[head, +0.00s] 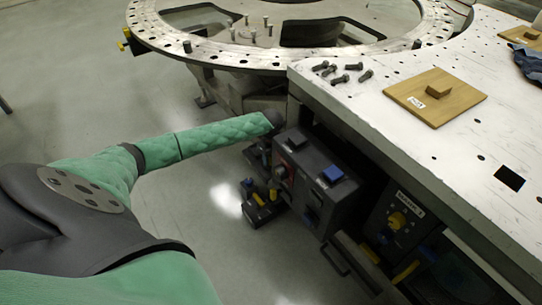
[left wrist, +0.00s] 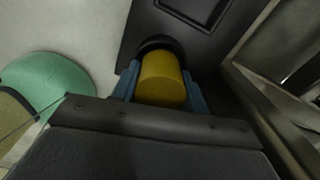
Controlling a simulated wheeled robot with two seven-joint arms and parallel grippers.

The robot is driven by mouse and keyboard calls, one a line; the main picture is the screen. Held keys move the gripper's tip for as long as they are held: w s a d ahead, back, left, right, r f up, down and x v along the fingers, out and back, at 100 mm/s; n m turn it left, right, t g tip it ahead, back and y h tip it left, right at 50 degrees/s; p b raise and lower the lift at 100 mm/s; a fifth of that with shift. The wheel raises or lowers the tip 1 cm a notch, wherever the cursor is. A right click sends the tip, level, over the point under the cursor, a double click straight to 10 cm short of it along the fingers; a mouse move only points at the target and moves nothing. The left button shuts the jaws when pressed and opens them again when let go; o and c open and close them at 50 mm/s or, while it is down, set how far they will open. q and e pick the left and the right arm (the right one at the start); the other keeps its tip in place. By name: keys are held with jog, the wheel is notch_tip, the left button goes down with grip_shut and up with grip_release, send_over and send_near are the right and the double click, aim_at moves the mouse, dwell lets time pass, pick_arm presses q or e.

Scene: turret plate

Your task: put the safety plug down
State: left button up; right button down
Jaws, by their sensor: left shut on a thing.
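The safety plug (left wrist: 163,80) shows in the left wrist view as a yellow cylinder. It is between the two blue fingers of my left gripper (left wrist: 161,88), which is shut on it. Its far end meets a round black opening or collar (left wrist: 160,45) on a dark box; I cannot tell how deep it sits. In the head view my left arm, in a green sleeve, reaches to the dark control box (head: 318,190) below the table edge. The fingers and the plug are hidden there. My right gripper is not in view.
A white table (head: 450,130) with bolts (head: 345,72) and a wooden board (head: 435,97) stands at the right. A large drilled ring (head: 230,58) is behind. The floor at left is clear.

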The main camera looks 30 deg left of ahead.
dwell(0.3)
pick_arm(q)
jog(key=o, duration=1.1)
jog(key=shift+c, duration=0.2)
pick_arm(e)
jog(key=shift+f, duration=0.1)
pick_arm(q)
notch_tip(320, 180, up, 12)
jog(key=shift+b, duration=0.45)
jog(key=shift+r, duration=0.1)
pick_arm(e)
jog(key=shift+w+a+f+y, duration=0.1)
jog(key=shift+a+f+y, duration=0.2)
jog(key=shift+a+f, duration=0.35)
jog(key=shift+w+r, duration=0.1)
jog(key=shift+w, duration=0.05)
